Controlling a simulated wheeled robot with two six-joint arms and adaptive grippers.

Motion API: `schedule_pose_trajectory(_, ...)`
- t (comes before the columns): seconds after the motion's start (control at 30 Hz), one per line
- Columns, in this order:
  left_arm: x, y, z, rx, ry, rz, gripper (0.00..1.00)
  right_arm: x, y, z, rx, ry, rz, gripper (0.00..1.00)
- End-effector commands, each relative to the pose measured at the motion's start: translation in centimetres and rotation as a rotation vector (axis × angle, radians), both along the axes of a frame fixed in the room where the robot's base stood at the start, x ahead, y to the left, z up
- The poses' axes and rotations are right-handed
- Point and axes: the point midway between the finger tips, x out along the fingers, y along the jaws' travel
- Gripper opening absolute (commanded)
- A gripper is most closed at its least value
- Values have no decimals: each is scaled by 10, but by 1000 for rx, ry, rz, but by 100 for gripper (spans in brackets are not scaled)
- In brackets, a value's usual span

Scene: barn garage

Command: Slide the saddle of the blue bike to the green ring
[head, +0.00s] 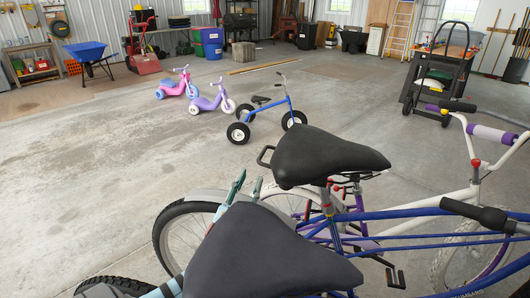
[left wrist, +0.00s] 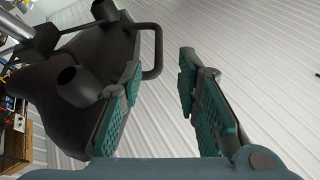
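The blue bike (head: 390,215) stands in front of me. A black saddle (head: 330,155), with a black loop handle (head: 264,157) at its rear, sits over its seat post (head: 328,198). A second dark saddle (head: 265,258) is nearer and hides part of the bike. My left gripper (head: 248,183) is open and empty, below and left of the loop handle. In the left wrist view its teal-padded fingers (left wrist: 161,70) are apart, with the saddle underside (left wrist: 85,75) beside and partly behind the left finger. I cannot make out the green ring. My right gripper is not in view.
A white and purple bike (head: 430,225) stands close behind the blue bike. A blue tricycle (head: 265,118), toy trikes (head: 210,101) and a wheelbarrow (head: 88,52) are farther off. The concrete floor (head: 80,190) at left is clear.

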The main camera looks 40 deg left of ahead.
Motion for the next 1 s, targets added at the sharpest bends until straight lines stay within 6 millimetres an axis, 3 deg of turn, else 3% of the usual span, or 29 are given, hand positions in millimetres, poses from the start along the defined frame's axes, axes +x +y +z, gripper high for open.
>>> schedule_pose_trajectory(0.2,51,18,21,-1,-5,-1,30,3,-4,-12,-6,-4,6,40)
schedule_pose_trajectory(0.4,84,29,34,-1,-2,-2,30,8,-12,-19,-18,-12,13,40)
schedule_pose_trajectory(0.77,94,32,40,-2,0,-4,30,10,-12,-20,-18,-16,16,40)
schedule_pose_trajectory(0.97,94,32,40,-2,0,-4,1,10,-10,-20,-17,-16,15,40)
schedule_pose_trajectory(1.0,94,32,40,-2,0,-4,0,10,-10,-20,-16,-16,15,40)
